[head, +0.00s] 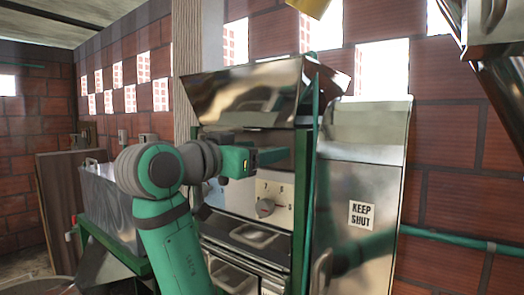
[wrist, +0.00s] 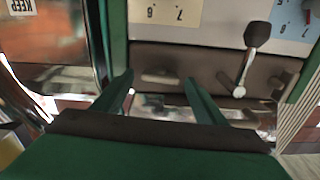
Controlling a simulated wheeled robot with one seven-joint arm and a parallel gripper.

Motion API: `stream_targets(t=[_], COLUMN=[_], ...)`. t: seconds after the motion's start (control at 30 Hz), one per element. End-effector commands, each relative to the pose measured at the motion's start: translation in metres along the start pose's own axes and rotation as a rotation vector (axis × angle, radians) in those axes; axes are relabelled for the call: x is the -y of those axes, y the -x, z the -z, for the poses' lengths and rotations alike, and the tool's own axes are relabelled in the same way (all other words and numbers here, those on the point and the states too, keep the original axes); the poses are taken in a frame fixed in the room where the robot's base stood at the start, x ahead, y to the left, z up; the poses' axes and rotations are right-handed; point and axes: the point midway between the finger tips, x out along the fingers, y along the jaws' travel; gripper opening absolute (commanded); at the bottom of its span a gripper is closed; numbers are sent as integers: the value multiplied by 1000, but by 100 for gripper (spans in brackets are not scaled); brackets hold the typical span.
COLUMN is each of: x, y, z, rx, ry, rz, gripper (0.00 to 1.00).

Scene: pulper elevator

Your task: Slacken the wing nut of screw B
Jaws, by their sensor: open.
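My gripper (head: 270,156) is in front of the upper part of the machine, below its metal hopper, and points to the right in the head view. In the wrist view my gripper (wrist: 158,84) is open, with two green fingers apart and nothing held between them. A pale, flat piece (wrist: 160,77) on a dark panel shows beyond and between the fingertips; I cannot tell whether it is a wing nut. No letter B can be read in either view, so I cannot tell which part is screw B.
A dark-knobbed lever (wrist: 257,36) stands right of the fingers in the wrist view. A numbered plate with a round knob (head: 265,207) sits below my gripper. A green upright post (head: 304,170) and a metal cabinet marked "KEEP SHUT" (head: 361,214) stand to the right.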

Motion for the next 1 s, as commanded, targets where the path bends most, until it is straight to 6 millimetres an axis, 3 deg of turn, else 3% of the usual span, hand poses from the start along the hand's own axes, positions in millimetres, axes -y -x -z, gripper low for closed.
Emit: stream_targets(t=[0.3,0.5,1.0], x=[-1,-1,0], y=[-4,-4,-3], z=[0,0,0], rx=[0,0,-1], ry=[0,0,73], rz=[-2,-2,-1], gripper=[66,24,24])
